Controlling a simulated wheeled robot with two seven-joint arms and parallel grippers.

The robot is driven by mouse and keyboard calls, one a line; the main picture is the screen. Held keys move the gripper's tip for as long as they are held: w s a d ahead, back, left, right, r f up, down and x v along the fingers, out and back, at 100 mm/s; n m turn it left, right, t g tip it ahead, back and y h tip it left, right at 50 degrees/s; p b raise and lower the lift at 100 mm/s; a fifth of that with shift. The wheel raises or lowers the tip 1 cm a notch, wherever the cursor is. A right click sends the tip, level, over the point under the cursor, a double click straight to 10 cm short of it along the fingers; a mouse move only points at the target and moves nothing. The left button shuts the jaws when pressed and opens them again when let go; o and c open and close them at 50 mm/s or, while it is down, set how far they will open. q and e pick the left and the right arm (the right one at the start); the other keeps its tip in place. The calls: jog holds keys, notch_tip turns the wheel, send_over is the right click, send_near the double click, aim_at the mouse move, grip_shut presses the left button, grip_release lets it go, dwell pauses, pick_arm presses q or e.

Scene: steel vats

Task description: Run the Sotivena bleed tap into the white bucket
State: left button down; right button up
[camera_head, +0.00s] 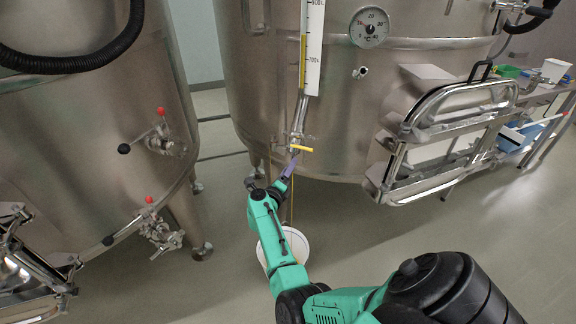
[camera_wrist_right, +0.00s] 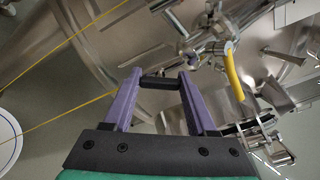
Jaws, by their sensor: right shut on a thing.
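The bleed tap (camera_head: 293,143), with a yellow lever (camera_head: 301,148), is at the foot of the sight tube (camera_head: 303,55) on the middle steel vat. The yellow lever also shows in the right wrist view (camera_wrist_right: 233,74). My right gripper (camera_head: 292,162) is just below the tap. Its purple fingers are closed on a short dark bar (camera_wrist_right: 160,83), which looks like a tap handle. A thin yellow stream (camera_head: 292,205) runs down towards the white bucket (camera_head: 300,243) on the floor. My arm hides part of the bucket. No Sotivena label is readable. My left gripper is out of view.
Another vat (camera_head: 95,110) with red-and-black-handled valves stands at left. A steel hatch (camera_head: 440,125) juts out right of the tap. A side bench (camera_head: 550,95) holds a white container (camera_head: 555,69).

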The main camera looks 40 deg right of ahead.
jog(key=shift+d+n+p, duration=0.1)
jog(key=shift+n+p, duration=0.65)
jog(key=shift+n, duration=1.15)
jog(key=o, duration=1.4)
jog(key=shift+c, duration=0.2)
